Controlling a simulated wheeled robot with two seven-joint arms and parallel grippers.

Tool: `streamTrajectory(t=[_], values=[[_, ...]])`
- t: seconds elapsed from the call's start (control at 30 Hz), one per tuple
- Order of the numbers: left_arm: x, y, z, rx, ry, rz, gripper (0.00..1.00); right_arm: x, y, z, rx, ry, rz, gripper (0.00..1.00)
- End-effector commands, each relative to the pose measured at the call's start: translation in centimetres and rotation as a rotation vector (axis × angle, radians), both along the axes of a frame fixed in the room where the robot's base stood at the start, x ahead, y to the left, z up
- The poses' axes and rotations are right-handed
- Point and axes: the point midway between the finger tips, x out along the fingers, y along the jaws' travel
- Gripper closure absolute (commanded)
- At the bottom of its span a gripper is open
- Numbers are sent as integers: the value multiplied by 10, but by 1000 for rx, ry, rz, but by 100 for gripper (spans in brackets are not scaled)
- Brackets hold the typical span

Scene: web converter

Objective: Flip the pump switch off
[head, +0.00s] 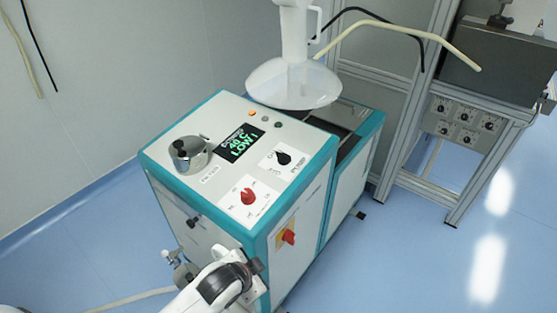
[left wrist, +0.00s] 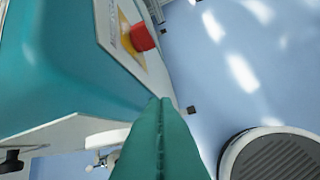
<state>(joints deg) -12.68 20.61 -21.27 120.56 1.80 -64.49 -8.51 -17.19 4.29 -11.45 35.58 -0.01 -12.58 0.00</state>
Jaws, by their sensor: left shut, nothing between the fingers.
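The teal-and-white machine (head: 300,165) carries a black rotary knob (head: 283,158) and a red rotary knob (head: 248,196) on its sloped top. A red rotary switch (head: 289,237) on a yellow plate is on its side panel; it also shows in the left wrist view (left wrist: 143,38). The labels are too small to read, so I cannot tell which is the pump switch. My left gripper's green fingers (left wrist: 160,102) are shut and empty, a little below the red side switch in the wrist view. My left arm is at the machine's near lower corner. My right gripper is out of view.
A metal cylinder (head: 188,154) and a lit display (head: 240,143) sit on the machine's top, with a white hopper (head: 294,82) behind. A metal frame with a knob panel (head: 463,122) stands at right. The blue floor (head: 420,250) right of the machine is clear.

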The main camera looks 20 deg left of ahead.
Motion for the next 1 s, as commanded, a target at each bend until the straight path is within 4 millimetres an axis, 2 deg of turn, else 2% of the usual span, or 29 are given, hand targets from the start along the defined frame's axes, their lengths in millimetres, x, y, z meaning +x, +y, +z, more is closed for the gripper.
streamTrajectory(t=[0.03,0.1,0.3,0.47,0.57,0.73,0.87,1.0], values=[[11,-4,27,23,-60,-56,100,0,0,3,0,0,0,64],[26,-10,43,63,-125,-135,100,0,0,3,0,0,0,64],[67,-16,69,182,-288,-328,100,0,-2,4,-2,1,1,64],[100,-10,91,307,-416,-480,100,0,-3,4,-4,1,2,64],[122,0,107,406,-496,-578,100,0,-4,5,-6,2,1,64],[158,35,138,606,-619,-736,100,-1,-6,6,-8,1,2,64],[172,55,152,694,-662,-797,100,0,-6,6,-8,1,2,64],[175,62,156,721,-676,-816,100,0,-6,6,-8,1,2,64]])
